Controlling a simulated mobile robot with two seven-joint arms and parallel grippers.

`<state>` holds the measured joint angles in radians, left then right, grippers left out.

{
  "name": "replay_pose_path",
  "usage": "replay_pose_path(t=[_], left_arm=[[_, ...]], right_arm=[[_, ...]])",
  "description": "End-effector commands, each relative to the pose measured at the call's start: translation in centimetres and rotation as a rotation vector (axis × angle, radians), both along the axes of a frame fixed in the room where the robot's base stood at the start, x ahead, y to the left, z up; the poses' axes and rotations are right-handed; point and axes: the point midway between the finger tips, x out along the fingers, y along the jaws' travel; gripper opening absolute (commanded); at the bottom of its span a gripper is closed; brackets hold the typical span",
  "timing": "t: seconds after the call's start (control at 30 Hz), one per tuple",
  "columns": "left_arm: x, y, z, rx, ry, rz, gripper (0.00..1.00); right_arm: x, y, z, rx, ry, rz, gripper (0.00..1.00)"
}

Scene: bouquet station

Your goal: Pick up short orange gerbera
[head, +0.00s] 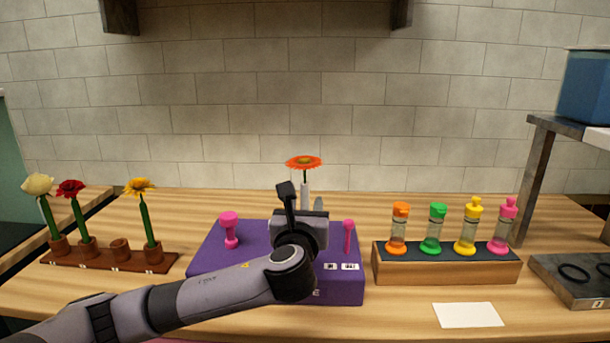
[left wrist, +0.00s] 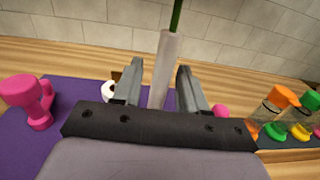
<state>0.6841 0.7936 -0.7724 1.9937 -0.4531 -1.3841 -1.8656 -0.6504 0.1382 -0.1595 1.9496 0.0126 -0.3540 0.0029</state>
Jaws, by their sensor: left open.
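The orange gerbera (head: 304,161) stands upright at the middle of the head view, its flower above my left gripper. Its green stem (left wrist: 177,16) goes into a pale grey tube in the left wrist view (left wrist: 166,62). My left gripper (head: 303,204) is open, with one finger on each side of the tube. In the left wrist view, the gripper (left wrist: 160,80) shows a gap beside each finger; contact is not visible. My arm hides the tube's lower part in the head view. My right gripper is not in view.
A purple block (head: 215,255) with pink pieces lies under my left arm. A brown rack (head: 110,261) with three other flowers and one empty cup is at left. A wooden stand (head: 445,270) with several coloured-capped bottles is at right. A white card (head: 468,315) lies in front.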

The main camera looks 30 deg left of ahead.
Motion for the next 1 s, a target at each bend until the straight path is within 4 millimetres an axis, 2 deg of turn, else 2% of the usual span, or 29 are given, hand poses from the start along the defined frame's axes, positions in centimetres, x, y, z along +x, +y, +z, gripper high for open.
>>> replay_pose_path(t=[0.13, 0.17, 0.2, 0.27, 0.3, 0.6, 0.73, 0.87, 1.0], left_arm=[[0.0, 0.0, 0.0, -0.001, 0.0, -0.001, 0.42], [0.0, 0.0, 0.0, -0.001, 0.0, -0.001, 0.39], [0.0, 0.0, 0.0, -0.001, 0.0, -0.001, 0.26], [0.0, 0.0, 0.0, -0.001, 0.0, -0.001, 0.06], [0.0, 0.0, 0.0, -0.001, 0.0, -0.001, 0.0], [0.0, -0.1, 0.1, 0.0, -0.001, -0.001, 0.0], [0.0, 0.0, 0.7, -0.001, -0.004, -0.001, 0.0], [0.0, -0.1, 2.1, -0.002, -0.007, -0.001, 0.0], [0.0, -0.1, 5.0, -0.002, -0.009, 0.0, 0.0]], right_arm=[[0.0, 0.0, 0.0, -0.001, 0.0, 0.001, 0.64], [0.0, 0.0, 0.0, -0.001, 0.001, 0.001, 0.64], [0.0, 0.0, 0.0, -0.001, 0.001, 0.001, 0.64], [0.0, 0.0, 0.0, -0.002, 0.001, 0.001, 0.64], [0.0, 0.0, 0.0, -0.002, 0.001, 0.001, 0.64], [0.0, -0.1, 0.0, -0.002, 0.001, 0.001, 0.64], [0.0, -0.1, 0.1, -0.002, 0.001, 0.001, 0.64], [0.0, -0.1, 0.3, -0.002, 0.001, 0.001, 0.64], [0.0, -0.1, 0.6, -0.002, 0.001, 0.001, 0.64]])
